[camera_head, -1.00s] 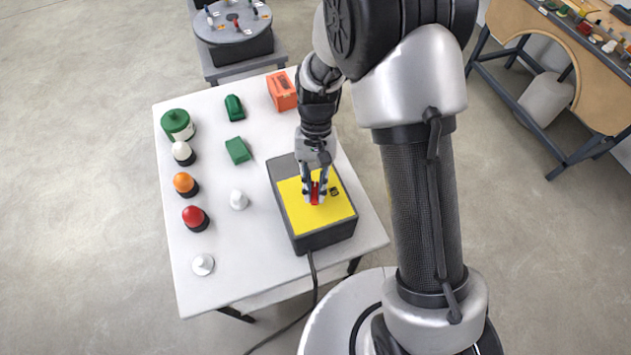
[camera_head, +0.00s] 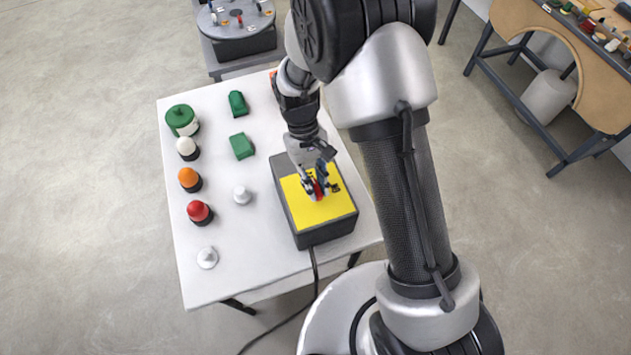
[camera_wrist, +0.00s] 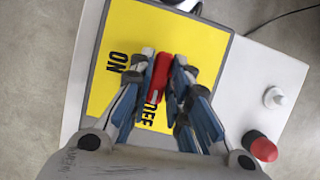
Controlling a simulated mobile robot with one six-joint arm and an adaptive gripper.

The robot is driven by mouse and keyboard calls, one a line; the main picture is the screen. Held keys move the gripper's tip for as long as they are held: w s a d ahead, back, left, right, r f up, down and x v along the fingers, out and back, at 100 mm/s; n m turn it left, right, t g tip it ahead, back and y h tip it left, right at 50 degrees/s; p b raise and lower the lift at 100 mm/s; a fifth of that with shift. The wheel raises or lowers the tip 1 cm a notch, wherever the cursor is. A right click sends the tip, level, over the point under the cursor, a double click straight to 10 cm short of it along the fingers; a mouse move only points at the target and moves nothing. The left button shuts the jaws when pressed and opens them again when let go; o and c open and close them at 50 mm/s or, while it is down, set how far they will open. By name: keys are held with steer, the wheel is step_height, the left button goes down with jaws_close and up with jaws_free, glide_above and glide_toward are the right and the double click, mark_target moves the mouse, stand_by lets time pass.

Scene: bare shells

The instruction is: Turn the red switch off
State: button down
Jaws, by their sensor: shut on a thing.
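The red switch (camera_head: 319,189) sits on the yellow top of a dark box (camera_head: 330,233) on the white table. My gripper (camera_head: 316,184) is down over it, shut on it and tilted. In the wrist view, the red switch (camera_wrist: 160,72) lies between the fingers of my gripper (camera_wrist: 161,82), one on each side. The ON label (camera_wrist: 118,76) is to the left of the switch. The OFF label (camera_wrist: 150,116) is near its lower end and partly covered by the fingers. The base of the switch is partly hidden.
White (camera_head: 187,147), orange (camera_head: 189,178) and red (camera_head: 198,210) domed pieces stand at the table's left. A white knob (camera_head: 242,195) stands left of the box. Green blocks (camera_head: 242,146) lie farther back. A cable (camera_head: 315,270) runs off the front.

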steer(key=c, duration=1.6)
jaws_free()
steer(key=shift+o, duration=0.2)
steer(key=v, duration=1.2)
steer(key=shift+s+r, duration=0.1)
